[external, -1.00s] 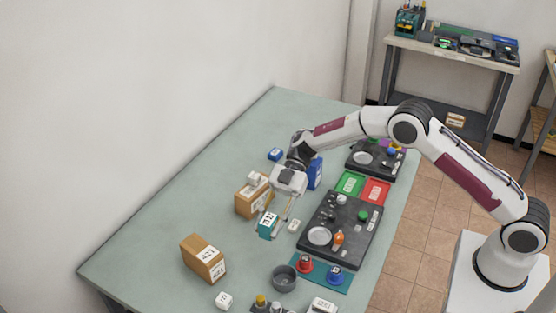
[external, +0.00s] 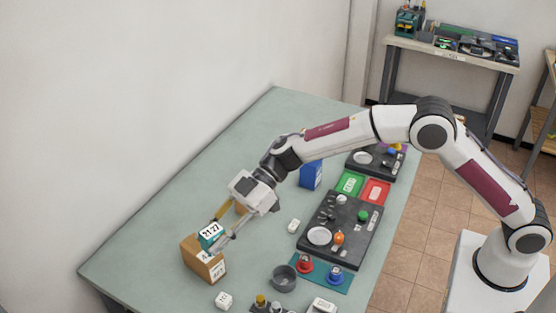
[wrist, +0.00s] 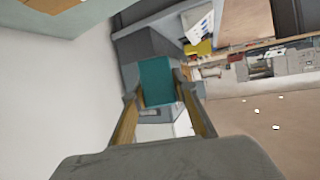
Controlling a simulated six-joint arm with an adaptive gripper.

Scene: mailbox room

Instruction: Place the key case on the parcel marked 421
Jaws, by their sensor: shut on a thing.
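The key case is a teal block with a white numbered label (external: 210,232). My gripper (external: 218,238) is shut on it, and the case sits between the fingertips. The wrist view also shows the teal case (wrist: 156,81) between my two fingers. The parcel marked 421 is a brown cardboard box (external: 196,262) with white labels, at the front left of the table. The case is over the parcel's top in the external view. I cannot tell whether it touches the top. The case and fingers hide part of the parcel's upper face.
A second brown box is mostly hidden behind my gripper. A white numbered cube (external: 223,300) lies in front of the parcel. A grey cup (external: 284,278) and a dark tray (external: 345,248) stand to the right. The table (external: 140,262) left of the parcel is bare.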

